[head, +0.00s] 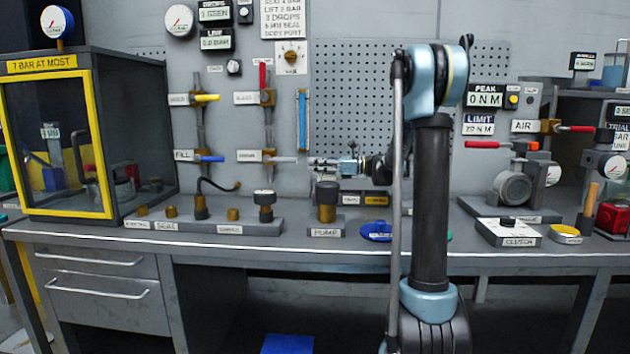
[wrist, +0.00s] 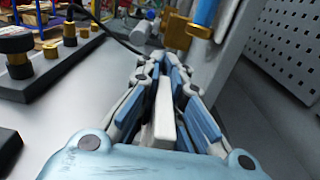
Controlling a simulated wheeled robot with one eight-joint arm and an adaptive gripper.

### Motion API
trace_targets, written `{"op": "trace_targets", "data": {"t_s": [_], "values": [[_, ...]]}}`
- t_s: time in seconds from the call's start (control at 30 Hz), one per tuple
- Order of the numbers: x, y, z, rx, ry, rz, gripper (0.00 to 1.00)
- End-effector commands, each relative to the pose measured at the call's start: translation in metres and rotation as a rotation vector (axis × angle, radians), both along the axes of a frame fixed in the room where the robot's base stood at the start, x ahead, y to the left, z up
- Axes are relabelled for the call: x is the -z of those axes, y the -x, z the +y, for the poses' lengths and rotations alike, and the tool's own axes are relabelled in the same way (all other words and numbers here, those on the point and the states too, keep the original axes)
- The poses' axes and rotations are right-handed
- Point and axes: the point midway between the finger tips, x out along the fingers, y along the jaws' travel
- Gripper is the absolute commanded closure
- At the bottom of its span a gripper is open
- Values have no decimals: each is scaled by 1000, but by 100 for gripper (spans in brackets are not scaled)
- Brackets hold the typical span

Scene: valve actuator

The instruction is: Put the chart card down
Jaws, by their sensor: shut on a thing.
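My gripper (wrist: 165,82) is shut on a thin white slab, which I take to be the chart card (wrist: 163,112), seen nearly edge-on between the blue finger pads in the wrist view. In the head view my gripper (head: 325,162) reaches left from the arm, above the back of the bench and close to the wall panel. The card cannot be told apart there, and its printed face is not visible.
The grey bench (head: 340,252) carries a seat block with brass fittings (head: 205,224), a pump block (head: 327,202) and a blue disc (head: 377,231). A yellow-framed cabinet (head: 112,140) stands left. Valves and a pegboard (head: 355,95) line the wall. Bare bench shows between.

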Motion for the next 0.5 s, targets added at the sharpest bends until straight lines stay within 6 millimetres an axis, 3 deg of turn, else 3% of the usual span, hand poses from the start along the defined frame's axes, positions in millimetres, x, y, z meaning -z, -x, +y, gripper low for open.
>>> {"op": "trace_targets", "data": {"t_s": [0.17,0.5], "values": [[9,0,0,0,0,0,100],[45,1,0,0,0,0,100]]}}
